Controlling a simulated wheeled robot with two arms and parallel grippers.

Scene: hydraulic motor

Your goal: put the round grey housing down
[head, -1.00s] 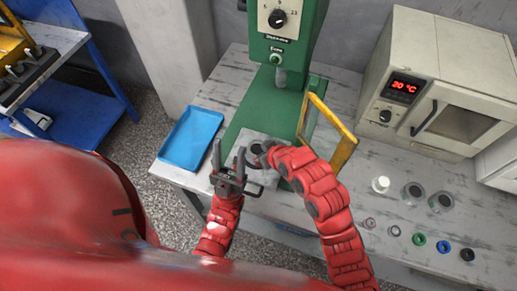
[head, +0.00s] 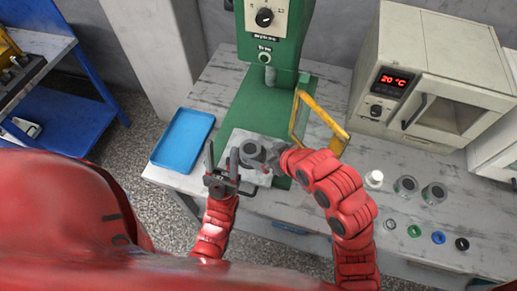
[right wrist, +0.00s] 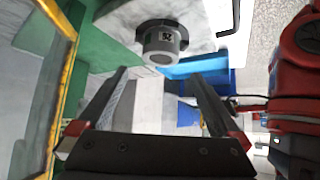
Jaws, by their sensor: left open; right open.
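The round grey housing (head: 252,149) sits on the light metal plate (head: 236,138) on the green press base. In the right wrist view the housing (right wrist: 163,40) shows as a grey cylinder with a dark flange against the plate, beyond the fingertips. My right gripper (head: 272,158) is just right of the housing, partly hidden by its own arm. In its wrist view its two fingers (right wrist: 158,76) are wide apart with nothing between them. My left gripper (head: 222,164) is open and empty, fingers up, just left of the housing at the plate's front left.
The green press (head: 270,40) stands behind the plate. A yellow-framed guard (head: 322,122) is close to my right arm. A blue tray (head: 183,141) lies at left. At right are an oven (head: 437,75), a white bottle (head: 374,179), grey parts and several coloured rings.

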